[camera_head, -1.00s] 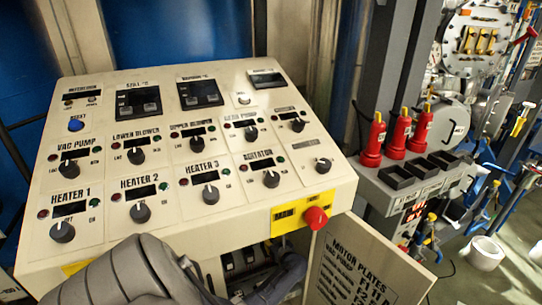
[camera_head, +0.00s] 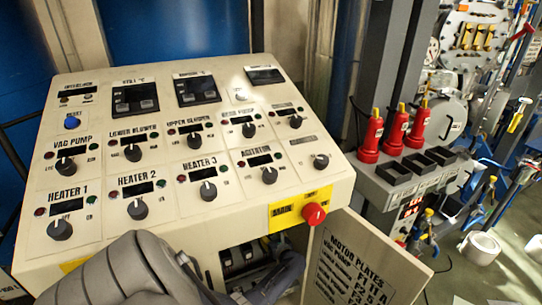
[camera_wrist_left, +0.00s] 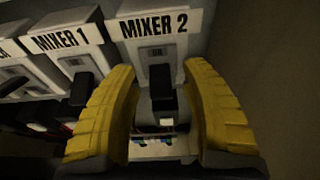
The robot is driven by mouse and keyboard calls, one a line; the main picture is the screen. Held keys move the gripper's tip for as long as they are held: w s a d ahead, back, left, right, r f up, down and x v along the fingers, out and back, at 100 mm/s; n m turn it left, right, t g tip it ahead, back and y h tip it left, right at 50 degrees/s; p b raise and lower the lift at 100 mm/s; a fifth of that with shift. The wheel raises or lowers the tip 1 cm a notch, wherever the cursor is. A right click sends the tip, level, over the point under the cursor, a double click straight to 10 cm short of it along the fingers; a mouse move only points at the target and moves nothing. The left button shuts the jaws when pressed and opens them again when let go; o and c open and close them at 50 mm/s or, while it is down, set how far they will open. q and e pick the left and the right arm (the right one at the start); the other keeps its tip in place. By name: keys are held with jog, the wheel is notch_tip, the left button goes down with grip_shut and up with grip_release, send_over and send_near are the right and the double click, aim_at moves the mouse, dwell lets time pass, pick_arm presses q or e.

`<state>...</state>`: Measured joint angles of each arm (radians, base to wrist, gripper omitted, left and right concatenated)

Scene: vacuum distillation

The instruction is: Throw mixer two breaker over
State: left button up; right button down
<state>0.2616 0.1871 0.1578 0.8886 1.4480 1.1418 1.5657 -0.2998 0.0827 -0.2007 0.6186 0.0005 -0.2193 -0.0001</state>
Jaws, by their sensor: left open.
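The mixer two breaker (camera_wrist_left: 161,82) shows in the left wrist view under a white "MIXER 2" label (camera_wrist_left: 154,24). It is a pale switch body with a black lever (camera_wrist_left: 163,104) standing out toward the camera. My left gripper (camera_wrist_left: 162,72) has its two yellow fingers apart, one on each side of the lever, with gaps visible on both sides. In the head view my left arm reaches into the open cabinet under the console, and its fingers are hidden there. My right gripper is not in view.
The mixer one breaker (camera_wrist_left: 78,88) sits just left of the left finger. The sloped control console (camera_head: 190,150) overhangs the cabinet, with a red stop button (camera_head: 313,214) at its front edge. The open cabinet door (camera_head: 362,265) stands to the right.

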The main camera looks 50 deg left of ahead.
pick_arm(q)
jog(key=v, duration=1.2)
jog(key=shift+a, duration=0.1)
